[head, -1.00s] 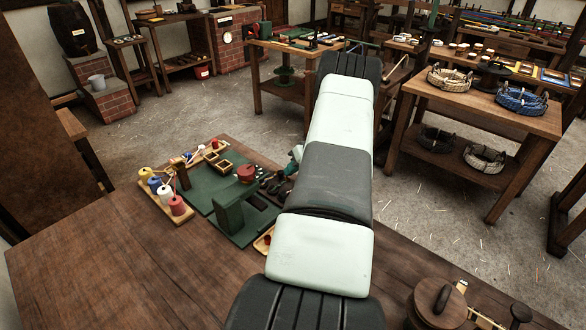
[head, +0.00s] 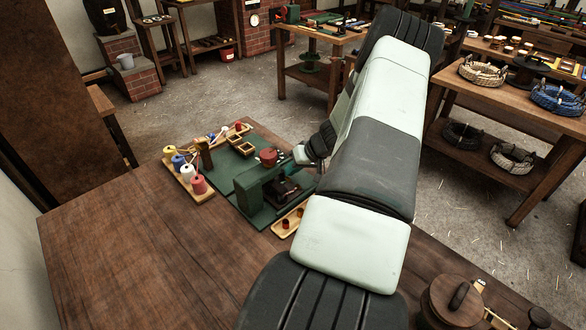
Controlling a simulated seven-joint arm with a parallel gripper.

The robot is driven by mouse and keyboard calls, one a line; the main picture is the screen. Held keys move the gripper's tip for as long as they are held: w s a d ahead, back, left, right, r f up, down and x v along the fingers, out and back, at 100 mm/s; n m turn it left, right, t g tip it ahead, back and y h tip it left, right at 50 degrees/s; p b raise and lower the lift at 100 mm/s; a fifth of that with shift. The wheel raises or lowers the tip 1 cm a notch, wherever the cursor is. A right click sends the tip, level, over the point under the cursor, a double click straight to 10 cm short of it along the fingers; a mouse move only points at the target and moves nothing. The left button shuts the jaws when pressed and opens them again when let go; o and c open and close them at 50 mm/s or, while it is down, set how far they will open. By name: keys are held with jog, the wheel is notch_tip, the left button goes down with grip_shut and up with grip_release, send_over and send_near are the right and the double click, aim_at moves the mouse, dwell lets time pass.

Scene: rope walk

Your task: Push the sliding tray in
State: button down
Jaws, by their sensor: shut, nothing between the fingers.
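A green board (head: 228,172) lies on the wooden table, with a raised green block (head: 254,186) near its right end. My gripper (head: 284,190) is low over the board, just right of the green block, small and dark and partly hidden by my arm. It looks shut, with nothing seen in it. A shallow light-wood tray (head: 284,226) with red pieces sits at the board's near right edge. I cannot tell for sure which part is the sliding tray, or whether my gripper touches it.
A wooden rack with several coloured spools (head: 184,172) stands left of the board. Small wooden frames (head: 241,146) lie at its far end. A round lidded wooden piece (head: 452,300) is at the near right. The table's left part (head: 130,240) is clear.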

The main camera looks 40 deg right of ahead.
jog(key=d, duration=0.1)
jog(key=s+d, duration=0.2)
jog(key=shift+d, duration=0.35)
jog(key=v, duration=1)
jog(key=shift+w, duration=0.1)
